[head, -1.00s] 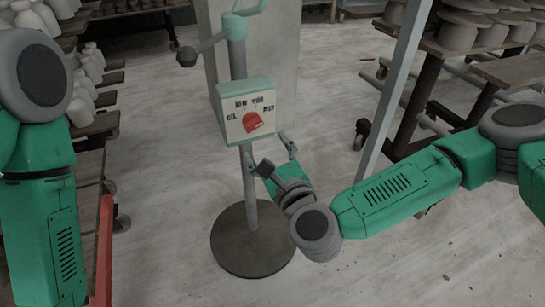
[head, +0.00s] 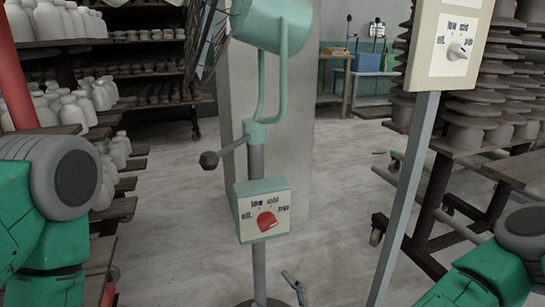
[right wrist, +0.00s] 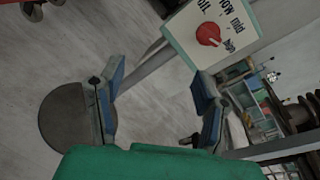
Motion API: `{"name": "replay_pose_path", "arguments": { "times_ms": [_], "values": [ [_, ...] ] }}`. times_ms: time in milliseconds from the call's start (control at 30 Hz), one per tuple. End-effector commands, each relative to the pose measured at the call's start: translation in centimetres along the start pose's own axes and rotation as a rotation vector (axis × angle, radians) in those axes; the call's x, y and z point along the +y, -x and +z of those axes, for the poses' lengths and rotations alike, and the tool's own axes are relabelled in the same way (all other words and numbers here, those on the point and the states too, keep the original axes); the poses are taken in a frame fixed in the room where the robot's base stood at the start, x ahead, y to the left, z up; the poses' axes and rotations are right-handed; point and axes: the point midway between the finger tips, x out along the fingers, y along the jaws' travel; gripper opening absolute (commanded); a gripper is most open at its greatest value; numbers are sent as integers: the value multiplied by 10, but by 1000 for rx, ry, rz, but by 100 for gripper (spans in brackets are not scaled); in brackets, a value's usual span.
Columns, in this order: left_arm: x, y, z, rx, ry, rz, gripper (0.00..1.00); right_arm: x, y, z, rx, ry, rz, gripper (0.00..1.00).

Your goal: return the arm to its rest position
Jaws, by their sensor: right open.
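My right gripper (head: 281,290) shows at the bottom edge of the head view, below the control box and apart from it. In the right wrist view its two fingers (right wrist: 160,98) stand wide apart with nothing between them. The control box (head: 244,232) is pale green with a cream face and a red knob (head: 266,221). It sits on a grey post; the box (right wrist: 178,38) and knob (right wrist: 208,34) also show at the top of the right wrist view. My left arm shows at the left, but its gripper is out of view.
A second panel (head: 448,50) stands on a grey pole (head: 408,190) near my right arm. Pottery shelves line both sides. The round base (right wrist: 70,118) rests on open floor.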

Motion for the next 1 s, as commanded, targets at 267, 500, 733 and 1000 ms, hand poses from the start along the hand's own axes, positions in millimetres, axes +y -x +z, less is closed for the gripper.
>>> {"name": "replay_pose_path", "arguments": {
  "times_ms": [267, 500, 733, 1000],
  "values": [
    [0, 0, 0, 0, 0, 0, 34, 121, 114, -114, 10, 891, 698, 59],
    [0, 0, 0, -1, 0, 0, 34, 98, 225, -220, -61, 1450, 1229, 59],
    [0, 0, 0, -1, 0, 0, 34, 36, 299, -274, -123, 1711, 1607, 59],
    [0, 64, -4, 0, 0, 0, 34, -6, 314, -226, -135, 1727, 1640, 59]
  ]
}}
